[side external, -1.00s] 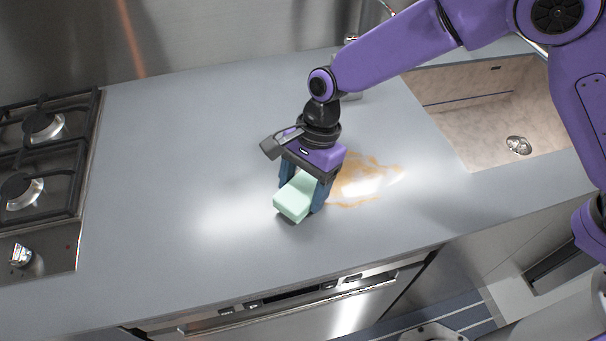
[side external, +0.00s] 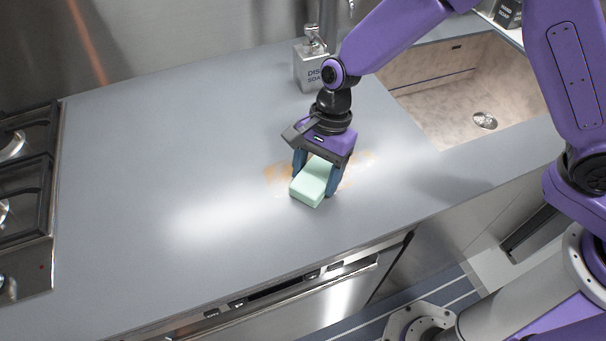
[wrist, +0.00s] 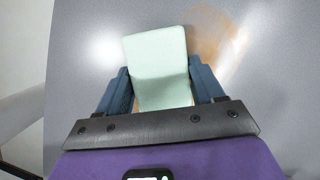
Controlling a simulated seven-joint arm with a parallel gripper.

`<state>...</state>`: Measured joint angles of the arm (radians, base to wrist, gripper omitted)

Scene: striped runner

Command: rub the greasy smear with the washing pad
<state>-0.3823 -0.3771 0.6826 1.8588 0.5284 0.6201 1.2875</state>
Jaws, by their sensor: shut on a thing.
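The washing pad is a pale green block (side external: 309,189), held between the blue fingers of my gripper (side external: 316,176). It also shows in the wrist view (wrist: 158,62), jutting out past the fingers. The pad is low over the smear, at or very near the counter surface; I cannot tell for sure that it touches. The greasy smear is a faint orange-brown patch (side external: 277,175). It shows on both sides of my gripper, and its middle is hidden by the gripper and pad. In the wrist view some of the smear (wrist: 208,40) lies right of the pad.
The grey counter (side external: 150,150) is clear to the left of my gripper. A dish soap dispenser (side external: 308,68) stands behind it near the wall. A sink (side external: 470,90) is at the right, a gas hob (side external: 28,200) at the far left. The counter's front edge drops above an oven front (side external: 290,300).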

